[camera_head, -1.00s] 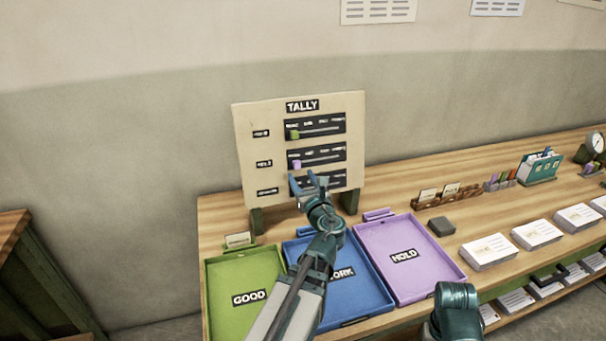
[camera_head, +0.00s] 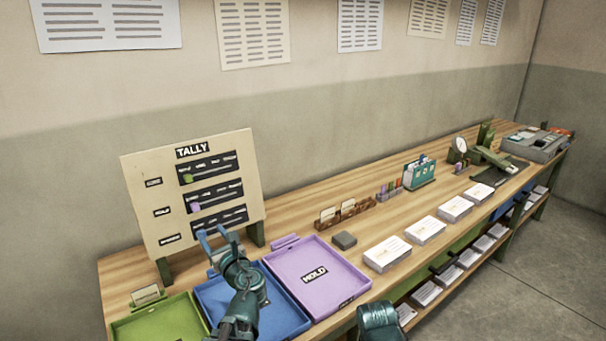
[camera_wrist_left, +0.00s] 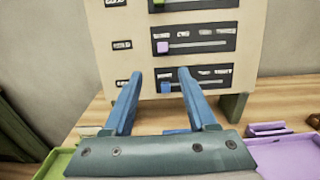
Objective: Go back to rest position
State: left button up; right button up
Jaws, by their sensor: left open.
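My left gripper (camera_head: 212,237) is open in front of the lower part of the tally board (camera_head: 150,190), with blue fingers spread and nothing between them. In the left wrist view, the open left gripper (camera_wrist_left: 156,92) faces the board's lowest slider, whose blue knob (camera_wrist_left: 166,88) shows between the fingers, apart from them. The green knob (camera_head: 187,179) and purple knob (camera_head: 196,207) sit toward the left of their slots. Of my right arm, only a teal part (camera_head: 381,322) shows at the bottom edge; its fingers are out of view.
Below my left arm lie the green tray (camera_head: 160,322), the blue tray (camera_head: 285,318) and the purple tray (camera_head: 318,272). Paper stacks (camera_head: 387,254), a dark block (camera_head: 344,240) and card holders (camera_head: 346,212) stand along the wooden table to the right. Open floor (camera_head: 540,270) lies at the right.

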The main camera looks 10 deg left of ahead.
pick_arm(q)
jog(key=s+d+f+n+g+h+p, duration=0.1)
jog(key=s+d+f+n+g+h, duration=0.1)
jog(key=d+n, duration=0.4)
jog(key=s+d+f+n+g+h+p, duration=0.2)
jog(key=s+d+f+n+g+h, duration=0.1)
jog(key=d+f+n, duration=0.3)
jog(key=s+d+f+n+g+h+p, duration=0.1)
jog(key=s+d+f+n+g+h, duration=0.2)
jog(key=d+f+n, duration=0.3)
jog(key=shift+s+d+f+h, duration=0.1)
jog(key=shift+s+d, duration=0.1)
jog(key=shift+d, duration=0.35)
jog(key=shift+s+d+f+h, duration=0.1)
jog(key=shift+s+d, duration=0.05)
jog(key=shift+d, duration=0.45)
jog(key=shift+s+d+f+h, duration=0.1)
jog(key=shift+s+d, duration=0.1)
jog(key=shift+d, duration=0.35)
jog(key=s+d+f+n+g+h+p, duration=0.1)
jog(key=s+d+n+g+h, duration=0.2)
jog(key=s+d, duration=0.5)
jog(key=d+n+g, duration=0.1)
jog(key=d, duration=0.2)
jog(key=shift+d+f+h, duration=0.15)
jog(key=shift+f+h, duration=0.2)
jog(key=shift+h, duration=0.05)
